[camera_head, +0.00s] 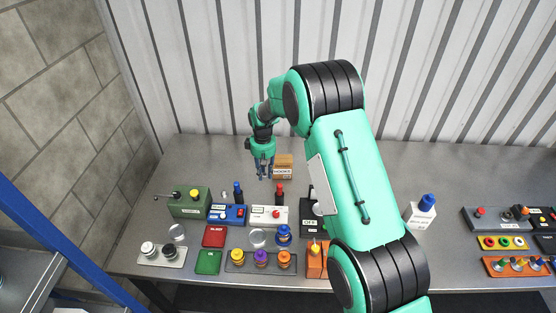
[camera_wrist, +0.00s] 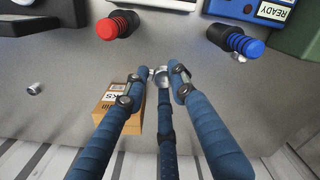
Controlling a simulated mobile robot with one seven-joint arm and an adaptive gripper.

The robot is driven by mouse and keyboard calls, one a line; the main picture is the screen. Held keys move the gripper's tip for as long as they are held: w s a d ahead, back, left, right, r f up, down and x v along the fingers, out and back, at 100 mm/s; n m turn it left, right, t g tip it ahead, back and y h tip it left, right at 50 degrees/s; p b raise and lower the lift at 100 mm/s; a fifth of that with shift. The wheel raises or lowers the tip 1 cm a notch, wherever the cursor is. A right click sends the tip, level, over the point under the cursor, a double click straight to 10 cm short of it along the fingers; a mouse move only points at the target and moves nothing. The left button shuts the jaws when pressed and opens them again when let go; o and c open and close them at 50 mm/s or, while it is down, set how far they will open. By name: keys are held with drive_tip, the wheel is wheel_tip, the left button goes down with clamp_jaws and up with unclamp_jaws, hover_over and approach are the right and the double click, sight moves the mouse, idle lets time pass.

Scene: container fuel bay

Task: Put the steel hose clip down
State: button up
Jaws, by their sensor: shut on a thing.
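My gripper (camera_head: 263,172) hangs over the back part of the grey bench, fingers down. In the wrist view my gripper (camera_wrist: 160,78) has its three blue fingers closed in around a small shiny steel piece, the hose clip (camera_wrist: 160,72). The fingertips partly hide it. In the head view the clip is too small to make out. The height of the clip above the bench is hard to tell.
A cardboard box (camera_head: 284,163) stands just right of my gripper, close to the fingers (camera_wrist: 112,98). Red (camera_wrist: 118,25) and blue (camera_wrist: 237,41) capped bottles stand nearby. Small steel pieces lie on the bench (camera_wrist: 35,88). Bare bench (camera_head: 205,155) lies to the left.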

drive_tip(key=s+d+r+m+p, duration=0.1)
drive_tip(key=d+r, duration=0.1)
drive_tip(key=d, duration=0.3)
drive_tip(key=s+d+r+m+p, duration=0.2)
drive_tip(key=d, duration=0.4)
drive_tip(key=shift+d+r, duration=0.15)
drive_tip(key=shift+r, duration=0.15)
drive_tip(key=shift+w, duration=0.15)
drive_tip(key=p, duration=0.3)
hover_over(283, 159)
drive_tip(key=shift+w+f, duration=0.2)
drive_tip(key=shift+f, duration=0.5)
drive_tip(key=shift+f+p, duration=0.45)
drive_tip(key=shift+f, duration=1.3)
drive_tip(key=shift+f, duration=0.15)
